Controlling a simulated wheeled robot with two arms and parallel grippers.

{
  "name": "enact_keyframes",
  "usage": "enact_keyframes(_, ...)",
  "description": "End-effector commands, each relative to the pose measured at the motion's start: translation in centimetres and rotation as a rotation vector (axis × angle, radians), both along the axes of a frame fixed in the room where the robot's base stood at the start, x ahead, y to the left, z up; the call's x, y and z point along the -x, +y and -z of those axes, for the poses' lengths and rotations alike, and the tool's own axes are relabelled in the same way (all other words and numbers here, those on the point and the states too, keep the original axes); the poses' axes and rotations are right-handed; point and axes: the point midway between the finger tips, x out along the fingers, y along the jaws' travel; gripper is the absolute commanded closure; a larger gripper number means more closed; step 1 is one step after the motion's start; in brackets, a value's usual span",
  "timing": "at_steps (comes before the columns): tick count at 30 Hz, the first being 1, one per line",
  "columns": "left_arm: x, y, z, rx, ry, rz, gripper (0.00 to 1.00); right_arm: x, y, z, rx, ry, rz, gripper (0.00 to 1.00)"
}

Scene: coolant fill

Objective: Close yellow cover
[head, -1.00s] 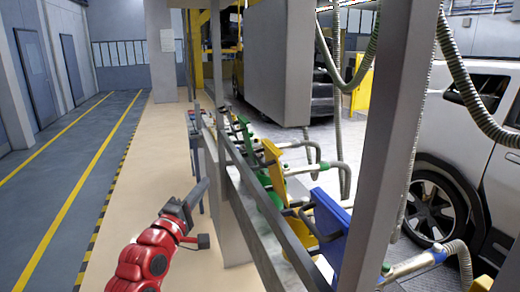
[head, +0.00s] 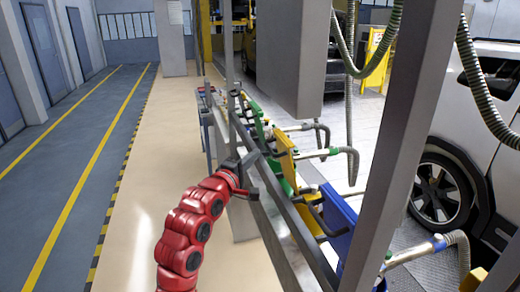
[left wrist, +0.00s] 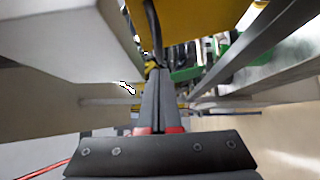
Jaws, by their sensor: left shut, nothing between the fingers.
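The yellow cover (head: 285,155) stands tilted up among the coloured covers on the far side of a grey rail in the head view. A large yellow surface, probably this cover, fills the top of the left wrist view (left wrist: 195,25). My right gripper is not in view.
A blue cover (head: 340,222) is nearer and a green cover (head: 254,112) farther along the row. The grey rail (head: 285,205) and a grey post (head: 400,130) stand close by. Hoses hang at the right, near a white car (head: 490,140). The floor at left is clear.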

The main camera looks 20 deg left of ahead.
Motion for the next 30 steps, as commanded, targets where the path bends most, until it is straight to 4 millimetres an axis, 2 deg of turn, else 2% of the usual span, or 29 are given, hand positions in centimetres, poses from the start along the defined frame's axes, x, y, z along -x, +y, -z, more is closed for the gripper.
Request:
enact_keyframes(1,-0.4,-0.7,-0.3,-0.003,0.002,0.002,1.0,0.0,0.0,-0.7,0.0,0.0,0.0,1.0)
enact_keyframes(7,-1.1,-1.7,-0.2,-0.001,0.001,0.0,1.0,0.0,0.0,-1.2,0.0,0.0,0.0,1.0)
enact_keyframes(23,-1.3,-2.0,-0.2,-0.017,0.012,0.001,1.0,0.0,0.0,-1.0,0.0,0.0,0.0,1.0)
enact_keyframes(30,-2.2,-3.5,-1.5,-0.104,0.065,0.003,1.0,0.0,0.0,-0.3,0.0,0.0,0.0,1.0)
